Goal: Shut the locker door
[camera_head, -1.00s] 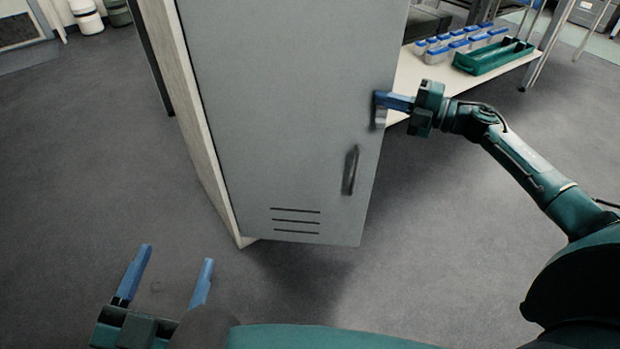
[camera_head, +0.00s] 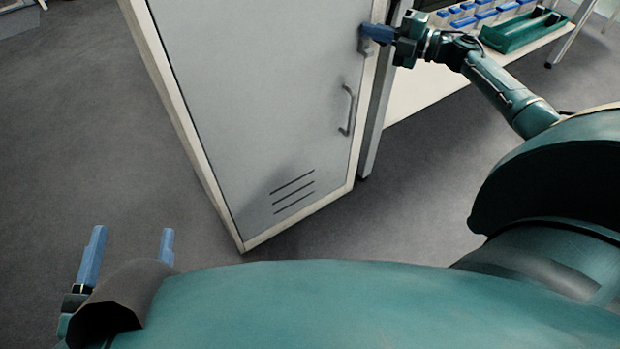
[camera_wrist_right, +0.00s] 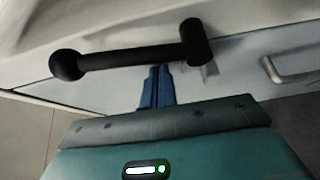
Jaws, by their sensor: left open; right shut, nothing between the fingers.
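The locker door (camera_head: 255,90) is a grey panel with a vertical handle (camera_head: 347,110) and vent slots low down. In the head view it sits within the pale locker frame (camera_head: 285,232), looking flush or nearly so. My right gripper (camera_head: 366,36) is shut and empty, its blue fingers at the door's right edge above the handle. In the right wrist view its fingers (camera_wrist_right: 157,88) point at the locker, with a dark bar across the picture above them. I cannot tell whether the fingertips touch the door. My left gripper (camera_head: 130,250) is open and empty at the lower left.
A bench (camera_head: 425,95) stands right of the locker, with a green tray (camera_head: 520,32) and several blue-lidded containers (camera_head: 463,22) on it. A bench leg is close to the locker's right side. The floor (camera_head: 80,130) at the left is clear.

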